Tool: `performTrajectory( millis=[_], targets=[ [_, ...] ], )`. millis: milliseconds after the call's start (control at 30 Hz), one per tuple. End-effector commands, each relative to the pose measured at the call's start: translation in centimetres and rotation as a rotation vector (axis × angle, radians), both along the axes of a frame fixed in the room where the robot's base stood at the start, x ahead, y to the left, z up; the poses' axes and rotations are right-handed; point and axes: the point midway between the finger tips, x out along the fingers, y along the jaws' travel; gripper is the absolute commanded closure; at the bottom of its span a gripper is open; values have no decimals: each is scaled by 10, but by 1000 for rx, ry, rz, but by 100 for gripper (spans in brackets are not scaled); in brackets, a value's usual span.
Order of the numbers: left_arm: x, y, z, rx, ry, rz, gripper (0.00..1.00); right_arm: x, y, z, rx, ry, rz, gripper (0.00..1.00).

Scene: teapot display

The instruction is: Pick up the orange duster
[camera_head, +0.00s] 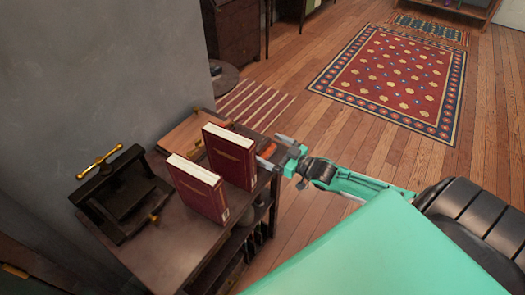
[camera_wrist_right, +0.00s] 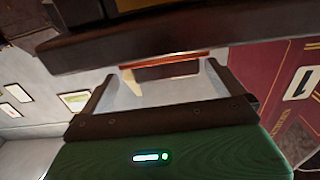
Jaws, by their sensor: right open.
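The orange duster (camera_head: 267,148) shows as a small orange piece at the right edge of the dark shelf top, behind the standing red books. Much of it is hidden by a book and by my gripper. My right gripper (camera_head: 272,151) is open, with its fingertips close to the duster at the shelf edge. In the right wrist view, a thin orange-brown strip (camera_wrist_right: 165,60), likely the duster, lies across the space between the open fingers (camera_wrist_right: 160,74). Contact cannot be told. My left gripper is not in view.
Two red books (camera_head: 230,156) stand upright close to my right gripper. A black press with brass handles (camera_head: 123,195) and a wooden board (camera_head: 186,135) share the shelf top (camera_head: 178,248). Open floor (camera_head: 300,108) and a patterned rug (camera_head: 390,75) lie beyond.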

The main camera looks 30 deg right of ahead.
Motion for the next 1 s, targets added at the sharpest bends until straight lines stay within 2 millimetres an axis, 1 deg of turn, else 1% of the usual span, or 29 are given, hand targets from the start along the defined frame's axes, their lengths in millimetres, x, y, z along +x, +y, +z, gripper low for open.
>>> performTrajectory(
  millis=[167,300,433,500,600,900,933,1000],
  targets=[
    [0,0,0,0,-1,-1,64,6,3,0,0,0,-1,0],
    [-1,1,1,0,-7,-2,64,18,11,0,1,-1,-1,0],
    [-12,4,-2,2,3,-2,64,32,22,-1,2,-1,0,0],
    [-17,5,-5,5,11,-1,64,40,23,-1,-1,-1,-1,0],
    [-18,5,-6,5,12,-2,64,46,27,-2,-1,0,0,0],
    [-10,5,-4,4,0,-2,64,50,28,-3,0,1,-1,0],
    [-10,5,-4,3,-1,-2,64,50,28,-3,0,1,-1,2],
    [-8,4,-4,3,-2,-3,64,50,28,-3,0,1,-1,16]
  ],
)
